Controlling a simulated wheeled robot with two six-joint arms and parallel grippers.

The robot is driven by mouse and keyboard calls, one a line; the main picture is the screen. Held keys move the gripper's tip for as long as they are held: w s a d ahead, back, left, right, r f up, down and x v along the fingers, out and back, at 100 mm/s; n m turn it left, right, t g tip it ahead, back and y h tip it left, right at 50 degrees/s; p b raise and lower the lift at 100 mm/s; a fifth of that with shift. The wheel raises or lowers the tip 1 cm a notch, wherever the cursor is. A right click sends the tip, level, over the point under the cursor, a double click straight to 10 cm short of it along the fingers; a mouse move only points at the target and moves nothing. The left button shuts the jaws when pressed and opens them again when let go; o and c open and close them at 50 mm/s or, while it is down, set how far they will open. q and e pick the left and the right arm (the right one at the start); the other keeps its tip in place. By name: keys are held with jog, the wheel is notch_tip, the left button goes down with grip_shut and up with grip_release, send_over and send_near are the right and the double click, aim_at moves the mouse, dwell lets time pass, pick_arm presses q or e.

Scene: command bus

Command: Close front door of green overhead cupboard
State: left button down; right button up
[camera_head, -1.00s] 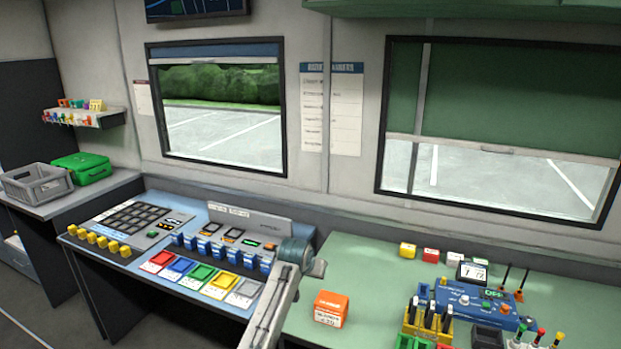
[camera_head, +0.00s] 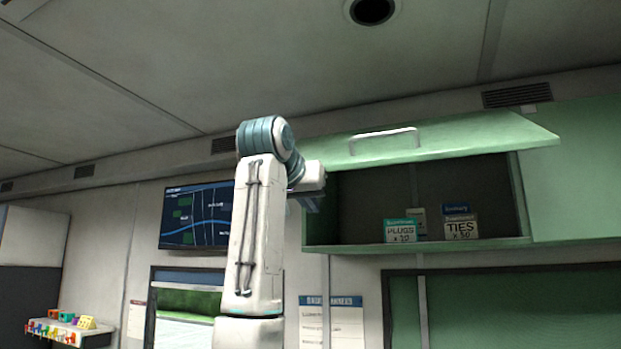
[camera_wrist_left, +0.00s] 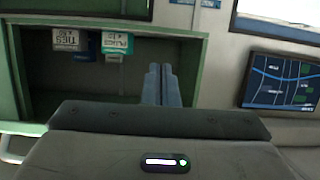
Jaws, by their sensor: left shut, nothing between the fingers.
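The green overhead cupboard (camera_head: 311,230) is on the upper right of the head view. Its front door (camera_head: 460,138) is swung up and open, with a pale bar handle (camera_head: 385,141) on it. Boxes marked PLUGS (camera_head: 400,231) and TIES (camera_head: 461,228) stand inside. My left gripper (camera_head: 310,203) is raised at the cupboard's left end, below the door, partly hidden by its own wrist. In the left wrist view its fingers (camera_wrist_left: 161,84) are together and empty, in front of the cupboard opening (camera_wrist_left: 190,36). I see no contact with the door. My right gripper is out of view.
A wall screen (camera_head: 192,215) hangs left of the cupboard, behind my left arm. A closed green cupboard front (camera_head: 580,180) adjoins on the right. The ceiling (camera_head: 250,60) is above, with free room in front of the open door.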

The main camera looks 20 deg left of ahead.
pick_arm(q)
jog(key=s+d+r+t, duration=0.1)
jog(key=s+r+t, duration=0.1)
jog(key=s+r, duration=1.3)
jog(key=w+f+p, duration=0.6)
jog(key=w+p, duration=0.2)
jog(key=w, duration=0.3)
jog(key=shift+w+d, duration=0.2)
jog(key=shift+w, duration=0.15)
jog(key=shift+f, duration=0.1)
